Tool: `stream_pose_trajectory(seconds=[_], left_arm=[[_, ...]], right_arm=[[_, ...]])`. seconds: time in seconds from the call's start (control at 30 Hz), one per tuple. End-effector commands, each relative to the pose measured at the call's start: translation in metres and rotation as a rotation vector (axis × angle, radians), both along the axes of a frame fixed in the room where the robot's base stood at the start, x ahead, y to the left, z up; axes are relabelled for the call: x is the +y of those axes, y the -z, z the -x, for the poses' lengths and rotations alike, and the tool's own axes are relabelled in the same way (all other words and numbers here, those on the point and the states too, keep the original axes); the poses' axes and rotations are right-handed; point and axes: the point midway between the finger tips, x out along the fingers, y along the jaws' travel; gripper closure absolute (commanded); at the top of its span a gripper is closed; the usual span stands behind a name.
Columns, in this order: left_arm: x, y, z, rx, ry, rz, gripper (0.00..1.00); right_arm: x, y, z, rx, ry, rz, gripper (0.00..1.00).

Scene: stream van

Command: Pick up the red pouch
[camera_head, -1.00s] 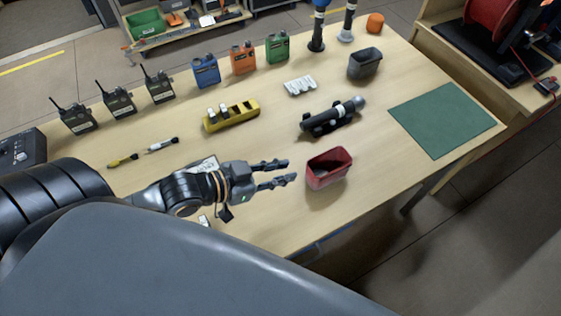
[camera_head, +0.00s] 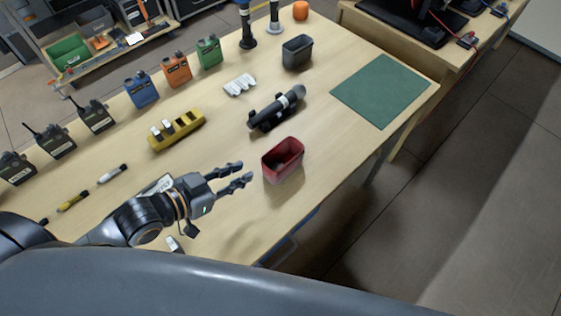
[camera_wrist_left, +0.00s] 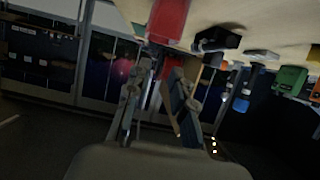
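The red pouch (camera_head: 283,161), a small open-topped red bin, stands upright near the front edge of the wooden table. It also shows at the top of the left wrist view (camera_wrist_left: 168,20), cut off by the frame. My left gripper (camera_head: 244,173) is open and empty, just left of the pouch, fingers pointing towards it. A small gap appears between fingertips and pouch in the head view. In the left wrist view the two fingers (camera_wrist_left: 158,70) are apart, below the pouch in the picture. My right gripper is not in view.
Behind the pouch lie a dark cylinder on a stand (camera_head: 277,108), a yellow holder (camera_head: 177,130) and a grey bin (camera_head: 297,52). A green mat (camera_head: 381,91) lies to the right. Several radios (camera_head: 55,141) and canisters line the back. Bare table surrounds the pouch.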

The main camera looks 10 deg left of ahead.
Motion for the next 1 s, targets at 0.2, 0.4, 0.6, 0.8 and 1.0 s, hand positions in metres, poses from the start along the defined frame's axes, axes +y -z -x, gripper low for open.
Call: stream_pose_trajectory(seconds=[0.2,0.4,0.6,0.8,1.0], left_arm=[[0.0,0.0,0.0,0.0,0.0,0.0,0.77],[0.0,0.001,0.0,-0.001,0.0,0.001,0.63],[-0.002,0.018,-0.002,-0.031,-0.001,0.019,0.22],[-0.006,0.027,-0.007,-0.076,-0.001,0.049,0.15],[-0.018,0.027,-0.026,-0.083,-0.002,0.053,0.15]], right_arm=[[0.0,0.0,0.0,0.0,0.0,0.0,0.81],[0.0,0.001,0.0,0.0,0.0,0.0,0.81],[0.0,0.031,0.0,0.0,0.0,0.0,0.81],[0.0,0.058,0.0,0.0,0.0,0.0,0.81],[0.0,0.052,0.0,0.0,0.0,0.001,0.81]])
